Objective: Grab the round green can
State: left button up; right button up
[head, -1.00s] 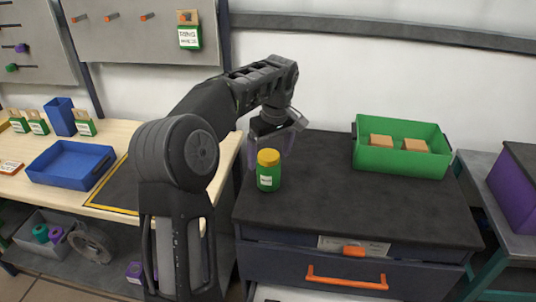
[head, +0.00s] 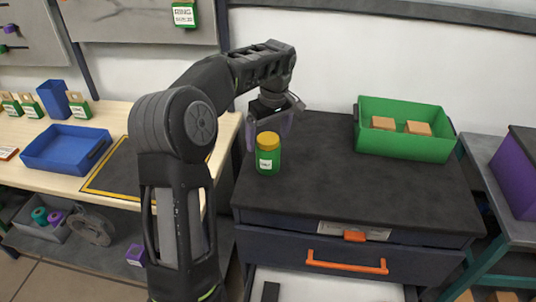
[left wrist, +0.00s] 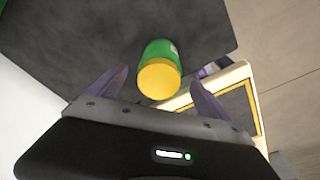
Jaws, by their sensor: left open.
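The round green can (head: 267,160) has a yellow lid and a white label. It stands upright on the dark top of the drawer cabinet (head: 330,195), near its left edge. My left gripper (head: 270,132) is open, above and just behind the can in the head view. In the left wrist view the can (left wrist: 160,66) shows lid-first, ahead of and between the two spread purple-grey fingers (left wrist: 160,95). I see no finger closed on it. My right gripper is not in view.
A green bin (head: 405,145) with two brown boxes stands at the cabinet's back right. A blue tray (head: 65,165) sits on the wooden table at left. The cabinet top between can and bin is clear. An orange-handled drawer (head: 346,263) is below.

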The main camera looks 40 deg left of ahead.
pick_arm(q)
jog(key=f, duration=0.1)
jog(key=f+p, duration=0.1)
jog(key=f, duration=0.2)
jog(key=shift+w+a+f+p, duration=0.15)
jog(key=shift+a+f+p, duration=0.15)
jog(key=shift+p, duration=0.05)
jog(key=shift+f, duration=0.3)
jog(key=shift+r, duration=0.1)
grip_shut()
dwell(0.9)
